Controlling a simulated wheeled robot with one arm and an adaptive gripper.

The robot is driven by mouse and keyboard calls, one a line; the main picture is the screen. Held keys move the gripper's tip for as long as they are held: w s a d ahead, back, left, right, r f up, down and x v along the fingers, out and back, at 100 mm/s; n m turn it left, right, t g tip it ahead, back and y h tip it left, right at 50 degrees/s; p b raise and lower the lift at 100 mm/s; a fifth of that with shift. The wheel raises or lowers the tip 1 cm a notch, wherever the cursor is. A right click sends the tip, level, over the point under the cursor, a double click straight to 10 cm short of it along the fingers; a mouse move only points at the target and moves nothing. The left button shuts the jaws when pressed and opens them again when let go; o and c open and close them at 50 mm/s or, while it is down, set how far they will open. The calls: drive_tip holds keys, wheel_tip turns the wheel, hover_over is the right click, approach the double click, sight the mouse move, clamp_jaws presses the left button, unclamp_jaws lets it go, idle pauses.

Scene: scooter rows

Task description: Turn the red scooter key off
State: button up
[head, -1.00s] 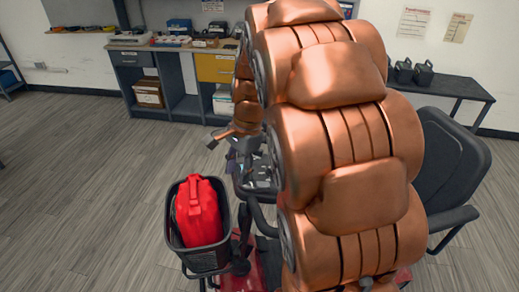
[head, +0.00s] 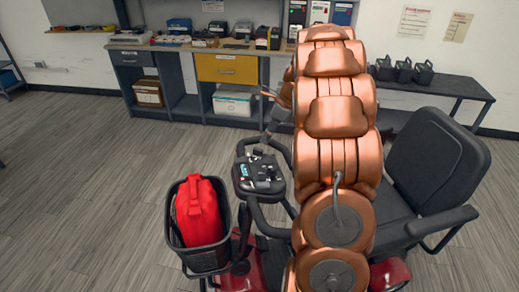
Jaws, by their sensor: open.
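The red scooter (head: 245,272) stands below and in front of me, partly covered by my copper arm. Its dark control console (head: 258,174) shows between the handlebars, with a small lit display and several small controls. The key is too small to make out on it. My gripper (head: 272,106) is partly hidden behind my arm, just beyond and above the console's far right side. It is open, with nothing seen between its fingers. It looks apart from the console.
A black basket (head: 205,262) holding a red bag (head: 198,212) hangs at the scooter's front left. The black seat (head: 435,165) is at right. A workbench (head: 190,48) with tools stands along the back wall, and a dark side table (head: 450,85) at right. Floor at left is clear.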

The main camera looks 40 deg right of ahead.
sight(260, 149)
drive_tip(key=p+x, duration=0.1)
drive_tip(key=x, duration=0.6)
drive_tip(key=shift+a+f+p, duration=0.1)
drive_tip(key=shift+f+p, duration=0.15)
drive_tip(key=shift+p, duration=0.05)
clamp_jaws()
